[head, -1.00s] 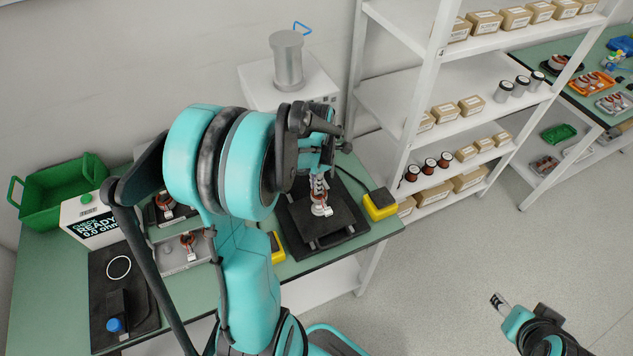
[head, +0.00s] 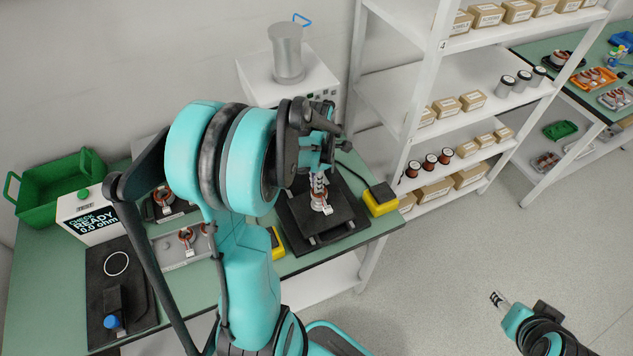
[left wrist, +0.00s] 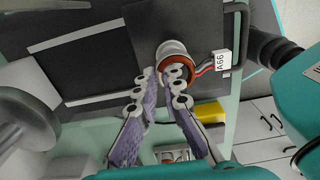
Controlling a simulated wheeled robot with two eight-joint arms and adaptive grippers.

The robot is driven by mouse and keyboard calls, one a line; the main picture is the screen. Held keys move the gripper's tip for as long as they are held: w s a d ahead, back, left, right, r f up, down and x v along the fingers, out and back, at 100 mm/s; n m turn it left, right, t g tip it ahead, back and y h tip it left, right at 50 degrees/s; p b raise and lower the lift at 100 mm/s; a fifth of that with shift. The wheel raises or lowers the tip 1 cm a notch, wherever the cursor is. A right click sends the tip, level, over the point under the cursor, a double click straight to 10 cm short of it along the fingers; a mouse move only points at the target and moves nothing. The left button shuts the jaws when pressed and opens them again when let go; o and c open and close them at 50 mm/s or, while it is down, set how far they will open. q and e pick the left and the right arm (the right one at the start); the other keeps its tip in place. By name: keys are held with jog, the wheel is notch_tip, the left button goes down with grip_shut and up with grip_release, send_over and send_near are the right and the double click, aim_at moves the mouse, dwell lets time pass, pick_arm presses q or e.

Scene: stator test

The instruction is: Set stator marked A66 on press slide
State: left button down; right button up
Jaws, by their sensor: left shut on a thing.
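The stator marked A66 (left wrist: 174,56) is a ring with copper-red windings, a pale core and leads ending in a white A66 tag. My left gripper (left wrist: 174,82) is shut on it in the left wrist view. In the head view the stator (head: 320,200) is at my left gripper (head: 318,182), over the black plate of the press slide (head: 345,212). I cannot tell whether it touches the plate. My left arm hides part of the press. My right gripper (head: 497,299) is at the lower right, over the floor, away from the bench; its fingers are too small to judge.
A tester reading READY (head: 92,220), a green crate (head: 62,190) and a black mat (head: 135,285) are further left. A yellow pedal-like box (head: 381,204) is beside the press. A white shelf rack (head: 440,75) stands behind.

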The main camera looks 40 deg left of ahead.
pick_arm(q)
jog(key=shift+f+b, duration=0.65)
jog(key=shift+f, duration=0.25)
jog(key=shift+f+b, duration=0.35)
jog(key=c, duration=1.6)
grip_release()
jog(key=shift+r, duration=0.15)
notch_tip(320, 180, up, 12)
jog(key=shift+f, duration=0.1)
